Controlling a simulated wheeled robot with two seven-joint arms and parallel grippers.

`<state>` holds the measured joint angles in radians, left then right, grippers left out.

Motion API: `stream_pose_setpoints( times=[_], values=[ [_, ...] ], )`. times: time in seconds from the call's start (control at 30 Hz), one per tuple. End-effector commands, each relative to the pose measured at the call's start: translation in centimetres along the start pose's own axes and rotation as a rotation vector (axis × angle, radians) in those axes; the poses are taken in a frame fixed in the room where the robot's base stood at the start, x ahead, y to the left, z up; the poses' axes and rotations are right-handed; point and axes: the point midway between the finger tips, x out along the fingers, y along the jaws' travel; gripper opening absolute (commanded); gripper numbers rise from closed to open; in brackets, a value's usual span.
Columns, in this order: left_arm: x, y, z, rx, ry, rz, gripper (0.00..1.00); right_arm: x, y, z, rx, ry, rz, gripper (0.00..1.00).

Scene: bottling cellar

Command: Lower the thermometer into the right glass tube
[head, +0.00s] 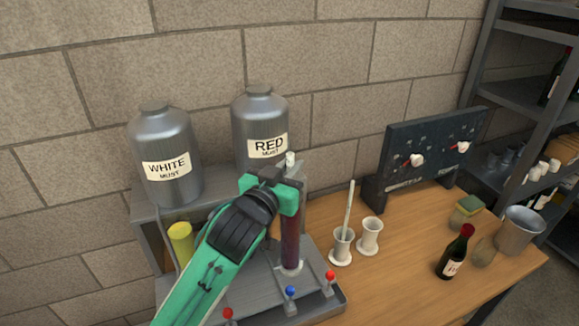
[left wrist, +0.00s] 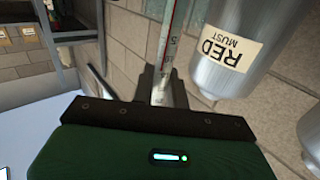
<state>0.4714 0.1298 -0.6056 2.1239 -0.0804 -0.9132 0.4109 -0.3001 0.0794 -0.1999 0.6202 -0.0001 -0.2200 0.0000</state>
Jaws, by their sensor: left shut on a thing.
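My left gripper (head: 288,180) is shut on the thermometer, whose pale top (head: 290,158) sticks up just above the jaws. In the left wrist view the thermometer (left wrist: 170,38) shows a red line and scale marks, and it runs up from between the fingers (left wrist: 161,88). The right glass tube (head: 290,240) holds dark red liquid and stands upright directly below the gripper. The gripper hides its mouth, so I cannot tell whether the thermometer's lower end is inside. The left tube (head: 181,244) holds yellow liquid and is partly behind my arm. My right gripper is not in view.
Steel tanks marked WHITE (head: 163,150) and RED (head: 261,120) stand behind the tubes. A white cup with a rod (head: 342,245) and another white cup (head: 370,236) stand to the right. A bottle (head: 455,252) and a metal bucket (head: 519,232) are farther right.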

Motion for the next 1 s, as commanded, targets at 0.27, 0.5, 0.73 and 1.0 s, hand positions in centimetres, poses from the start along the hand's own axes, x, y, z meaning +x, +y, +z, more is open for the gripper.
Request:
stream_pose_setpoints(
  times=[0.27,0.5,0.73,1.0],
  values=[
    [0.0,0.0,0.0,0.0,0.0,0.0,0.4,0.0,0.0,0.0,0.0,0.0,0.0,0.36],
    [0.0,0.0,0.0,0.0,0.0,0.0,0.4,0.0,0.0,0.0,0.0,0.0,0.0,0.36],
    [-1.6,0.0,0.1,-0.001,0.002,0.001,0.4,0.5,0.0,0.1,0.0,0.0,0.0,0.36],
    [-7.2,0.0,0.2,-0.001,0.002,0.001,0.4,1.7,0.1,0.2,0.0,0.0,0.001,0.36]
  ],
)
